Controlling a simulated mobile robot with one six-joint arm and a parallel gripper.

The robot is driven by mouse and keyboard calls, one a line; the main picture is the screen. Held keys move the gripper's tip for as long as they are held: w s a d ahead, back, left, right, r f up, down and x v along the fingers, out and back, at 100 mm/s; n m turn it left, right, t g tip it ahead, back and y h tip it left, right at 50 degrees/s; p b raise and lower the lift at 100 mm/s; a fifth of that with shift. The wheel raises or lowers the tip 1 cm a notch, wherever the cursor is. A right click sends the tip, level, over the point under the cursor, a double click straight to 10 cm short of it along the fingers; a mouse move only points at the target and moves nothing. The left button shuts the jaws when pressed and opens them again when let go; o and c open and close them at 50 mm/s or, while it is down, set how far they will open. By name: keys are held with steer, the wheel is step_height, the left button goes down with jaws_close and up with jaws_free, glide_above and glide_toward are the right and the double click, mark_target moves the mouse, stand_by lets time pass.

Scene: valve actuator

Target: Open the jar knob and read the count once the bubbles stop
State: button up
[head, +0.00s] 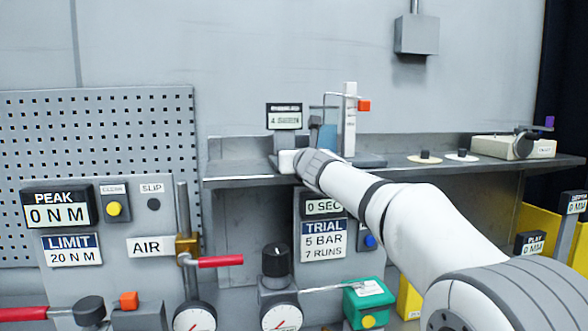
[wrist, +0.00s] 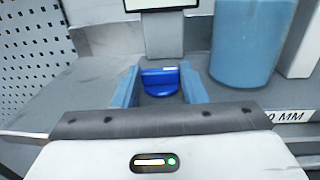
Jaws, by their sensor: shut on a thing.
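In the wrist view my gripper (wrist: 159,84) has its two blue fingers on either side of a small blue knob (wrist: 160,78), shut on it. The knob stands at the foot of a grey post on the shelf. A light blue jar (wrist: 245,42) stands just right of the knob; no bubbles can be made out in it. The jar also shows in the head view (head: 328,138), partly behind my arm. A display (head: 284,116) above reads 4, with its small text blurred; only its lower edge shows in the wrist view. The knob is hidden in the head view.
The shelf (head: 235,171) runs right, with small discs and a cream box (head: 513,148). A white column with an orange tab (head: 364,106) stands beside the jar. Below are a red AIR lever (head: 220,261), gauges, a TRIAL plate (head: 323,238) and a green box (head: 369,301).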

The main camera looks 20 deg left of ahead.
steer(key=shift+r, duration=0.1)
steer(key=o, duration=1)
steer(key=b+v, duration=0.2)
steer(key=v, duration=0.6)
steer(key=shift+b, duration=0.3)
steer(key=shift+a, duration=0.1)
